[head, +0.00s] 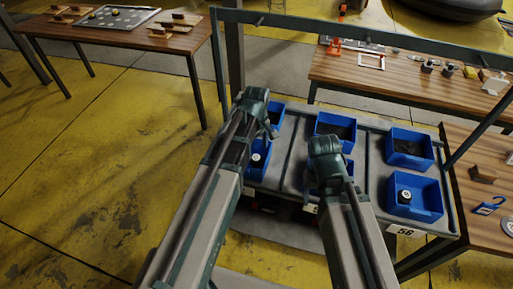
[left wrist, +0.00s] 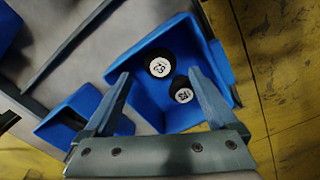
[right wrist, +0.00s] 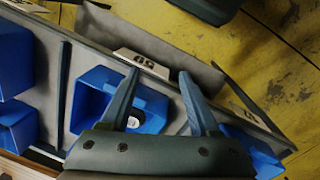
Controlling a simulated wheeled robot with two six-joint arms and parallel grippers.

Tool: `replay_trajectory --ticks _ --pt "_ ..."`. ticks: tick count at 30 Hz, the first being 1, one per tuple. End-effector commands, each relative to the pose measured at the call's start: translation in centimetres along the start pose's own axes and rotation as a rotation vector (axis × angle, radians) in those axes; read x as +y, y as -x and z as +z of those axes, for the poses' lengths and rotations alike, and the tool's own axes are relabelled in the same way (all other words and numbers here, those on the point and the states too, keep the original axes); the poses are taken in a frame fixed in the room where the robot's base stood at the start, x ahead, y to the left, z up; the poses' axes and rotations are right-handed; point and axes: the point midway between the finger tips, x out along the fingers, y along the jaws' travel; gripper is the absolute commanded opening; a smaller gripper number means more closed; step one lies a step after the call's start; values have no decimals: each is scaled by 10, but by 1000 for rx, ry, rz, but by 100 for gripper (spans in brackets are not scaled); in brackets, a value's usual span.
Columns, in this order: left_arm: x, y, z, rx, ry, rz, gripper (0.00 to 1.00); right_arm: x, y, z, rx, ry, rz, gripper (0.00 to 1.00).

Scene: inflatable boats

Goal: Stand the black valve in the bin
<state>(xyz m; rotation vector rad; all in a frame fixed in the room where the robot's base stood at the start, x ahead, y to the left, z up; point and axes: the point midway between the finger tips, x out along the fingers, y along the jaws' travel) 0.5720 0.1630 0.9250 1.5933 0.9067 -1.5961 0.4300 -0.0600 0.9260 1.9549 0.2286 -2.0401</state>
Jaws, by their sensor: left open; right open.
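Black round valves with white marked tops stand in blue bins. In the left wrist view, two valves, one (left wrist: 161,64) and a smaller-looking one (left wrist: 183,93), stand upright in one blue bin (left wrist: 134,70). My left gripper (left wrist: 160,71) is open above this bin, its fingers apart and empty. In the head view, a valve (head: 255,157) shows in the front left bin (head: 258,172), and another (head: 404,196) in the front right bin (head: 428,208). My right gripper (right wrist: 160,72) is open and empty over another blue bin (right wrist: 90,88), with a valve (right wrist: 134,122) partly hidden behind a finger.
Bins sit on a grey rack, with dark contents in the back middle bin (head: 335,122) and back right bin (head: 410,143). A rail (head: 380,40) crosses behind. Wooden tables stand at left (head: 120,42), back and right (head: 470,215). Yellow floor at left is clear.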

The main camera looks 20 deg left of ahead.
Motion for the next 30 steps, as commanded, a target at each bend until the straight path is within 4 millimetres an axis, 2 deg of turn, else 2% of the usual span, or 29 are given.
replay_trajectory --ticks 1,9,13,19,23,27,30 --pt "0 17 0 0 0 0 92 2 17 1 0 0 0 62" --pt "0 53 0 0 0 0 92 5 53 3 0 0 0 62" --pt "0 60 0 0 0 0 92 6 60 4 0 1 0 62" --pt "-1 60 4 1 -23 -2 92 6 60 4 0 1 0 62" --pt "-12 60 38 8 -241 -17 92 6 59 4 0 1 0 62" --pt "-32 60 92 18 -654 -50 92 6 59 4 0 1 0 62" --pt "-48 60 122 21 -929 -75 92 6 60 4 0 1 0 62"
